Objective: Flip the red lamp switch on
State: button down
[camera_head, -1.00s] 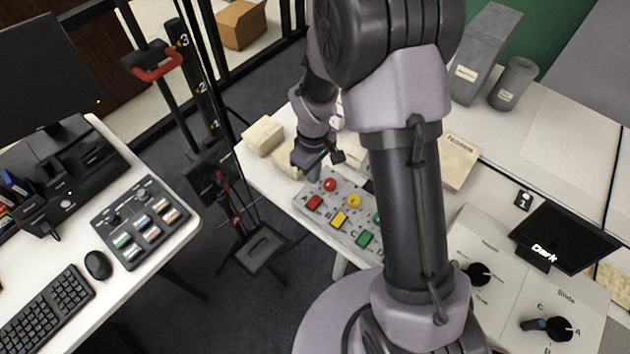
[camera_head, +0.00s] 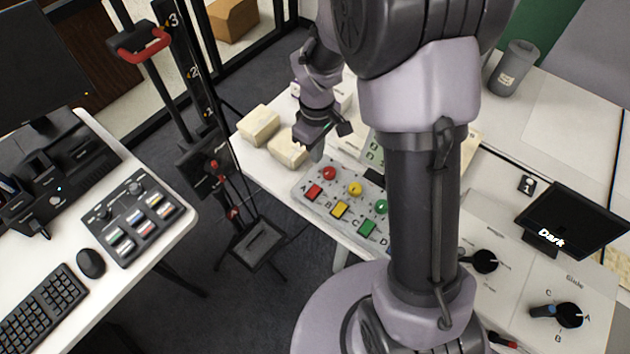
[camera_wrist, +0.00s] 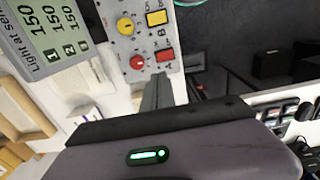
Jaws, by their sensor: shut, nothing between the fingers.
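A grey control panel (camera_head: 300,199) lies on the white table. It carries a red round lamp or knob (camera_head: 329,173) and a red square switch (camera_head: 313,191) at its left end, with matching yellow and green pairs beside them. In the wrist view the red round part (camera_wrist: 137,62) and the red square switch (camera_wrist: 165,55) sit just beyond my fingertips. Whether the switch is on or off cannot be told. My gripper (camera_head: 317,154) is shut and empty, close above the panel's far left edge. Its grey fingers (camera_wrist: 158,84) point at the red pair; contact is not visible.
A light-set display (camera_wrist: 45,30) reading 150 on several lines stands beside the panel. Pale boxes (camera_head: 259,125) lie behind my gripper. My arm hides the panel's right part. A dark screen (camera_head: 572,220) and dial panels stand right. A second desk with a keyboard (camera_head: 45,300) is left.

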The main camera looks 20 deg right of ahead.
aim_at(316, 189)
notch_tip(316, 189, down, 14)
jog(key=b, duration=0.6)
jog(key=shift+f, duration=0.25)
jog(key=shift+s+r, duration=0.1)
jog(key=shift+s+a+r, duration=0.2)
jog(key=shift+s+a, duration=0.15)
jog(key=shift+a, duration=0.3)
notch_tip(316, 189, up, 14)
jog(key=s+a+p, duration=0.1)
jog(key=p, duration=0.6)
jog(key=shift+a, duration=0.25)
